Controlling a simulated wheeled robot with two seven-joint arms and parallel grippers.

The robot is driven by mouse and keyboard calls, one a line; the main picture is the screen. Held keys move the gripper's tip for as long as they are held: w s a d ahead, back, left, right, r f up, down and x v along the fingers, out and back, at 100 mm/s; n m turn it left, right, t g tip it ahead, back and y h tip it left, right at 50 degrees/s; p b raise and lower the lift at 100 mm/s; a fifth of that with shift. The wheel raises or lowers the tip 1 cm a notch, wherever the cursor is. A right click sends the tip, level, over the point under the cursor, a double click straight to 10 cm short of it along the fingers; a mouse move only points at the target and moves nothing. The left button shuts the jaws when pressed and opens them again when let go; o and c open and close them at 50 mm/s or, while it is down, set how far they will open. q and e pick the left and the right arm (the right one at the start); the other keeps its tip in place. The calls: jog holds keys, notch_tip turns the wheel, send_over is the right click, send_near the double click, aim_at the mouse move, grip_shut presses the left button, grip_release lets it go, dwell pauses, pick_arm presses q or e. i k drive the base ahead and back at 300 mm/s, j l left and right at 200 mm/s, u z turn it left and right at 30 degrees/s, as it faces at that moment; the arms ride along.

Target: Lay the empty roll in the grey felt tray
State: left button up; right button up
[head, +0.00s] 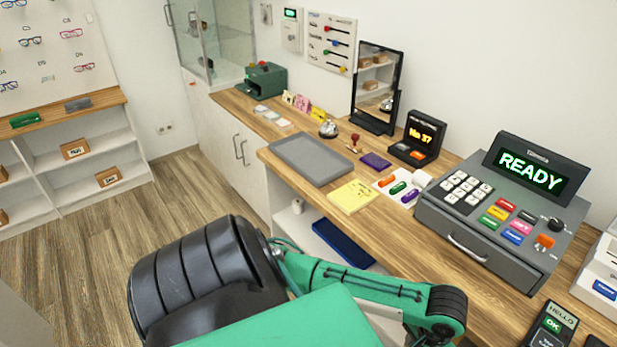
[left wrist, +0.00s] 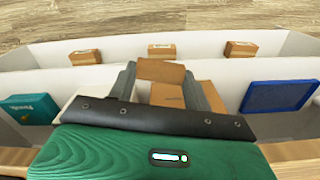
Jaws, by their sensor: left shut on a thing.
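The grey felt tray (head: 312,160) lies flat and empty on the wooden counter in the head view. In the left wrist view my left gripper (left wrist: 160,82) is shut on a short brown cardboard piece, which looks like the empty roll (left wrist: 160,70). It sits between the two dark fingertips, and its lower part is hard to separate from a cardboard box behind it. The head view shows a green and black arm of mine but no gripper, and the roll does not show there. My right gripper is in neither view.
The cash register (head: 500,215) is to the right. A blue bin (left wrist: 279,96) and several boxes sit on shelves below.

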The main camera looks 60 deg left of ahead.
aim_at(310, 159)
jog(key=j+u, duration=0.45)
jog(key=u, duration=0.3)
jog(key=i+j+u, duration=0.1)
jog(key=u, duration=0.25)
jog(key=j, duration=0.1)
